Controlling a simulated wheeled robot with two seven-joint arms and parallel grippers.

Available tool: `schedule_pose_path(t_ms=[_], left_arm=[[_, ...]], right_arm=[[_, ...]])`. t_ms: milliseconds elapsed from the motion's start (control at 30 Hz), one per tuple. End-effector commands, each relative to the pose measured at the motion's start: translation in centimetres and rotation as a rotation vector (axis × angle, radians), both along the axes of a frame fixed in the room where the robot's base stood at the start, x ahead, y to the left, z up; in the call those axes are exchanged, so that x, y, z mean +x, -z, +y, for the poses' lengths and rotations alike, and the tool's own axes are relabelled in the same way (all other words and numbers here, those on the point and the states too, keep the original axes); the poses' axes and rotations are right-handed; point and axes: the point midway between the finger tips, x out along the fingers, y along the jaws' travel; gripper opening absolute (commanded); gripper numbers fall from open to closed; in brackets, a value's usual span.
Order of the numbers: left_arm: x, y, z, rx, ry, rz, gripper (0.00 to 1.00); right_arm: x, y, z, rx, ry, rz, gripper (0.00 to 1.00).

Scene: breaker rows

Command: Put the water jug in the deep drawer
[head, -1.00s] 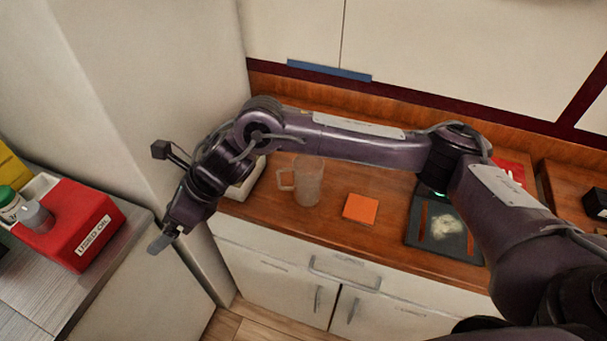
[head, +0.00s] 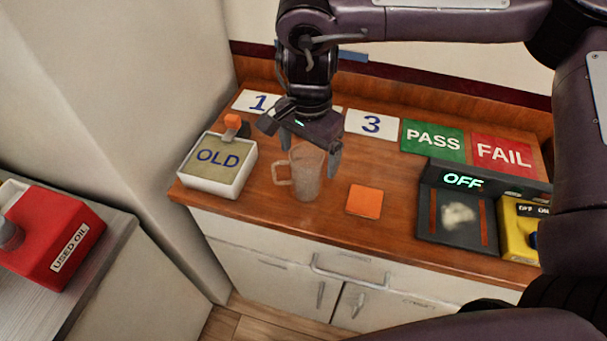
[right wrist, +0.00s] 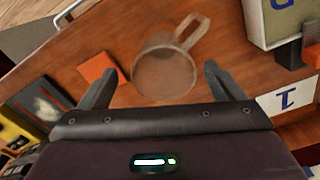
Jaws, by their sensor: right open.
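The water jug (head: 306,178) is a clear, upright pitcher on the wooden counter, with its handle pointing left in the head view. My right gripper (head: 309,158) is open above and just behind the jug, its fingers pointing down. In the right wrist view the jug (right wrist: 165,72) lies ahead of and between the spread fingers (right wrist: 157,88), not gripped. A drawer with a bar handle (head: 350,279) is in the white cabinet front below the counter, and it is closed. Whether it is the deep drawer I cannot tell. My left gripper is not in view.
An orange square (head: 365,201) lies right of the jug. A white box marked OLD (head: 217,185) stands to its left. A dark device reading OFF (head: 457,217) and a yellow box (head: 522,227) are at right. PASS (head: 433,141) and FAIL (head: 501,155) cards lie behind.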

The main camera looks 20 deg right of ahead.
Motion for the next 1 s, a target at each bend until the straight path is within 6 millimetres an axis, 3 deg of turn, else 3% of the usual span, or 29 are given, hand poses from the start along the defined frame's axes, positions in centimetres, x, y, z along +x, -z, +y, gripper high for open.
schedule_pose_path(t_ms=[400,667,1000], left_arm=[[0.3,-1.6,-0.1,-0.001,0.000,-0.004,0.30],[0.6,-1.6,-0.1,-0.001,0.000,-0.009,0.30],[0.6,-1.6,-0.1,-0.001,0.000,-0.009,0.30]], right_arm=[[-0.1,5.3,0.6,0.000,0.002,0.001,0.87],[-0.1,5.7,0.6,0.001,0.002,-0.001,0.87],[-0.1,5.7,0.6,0.001,0.001,-0.001,0.45]])
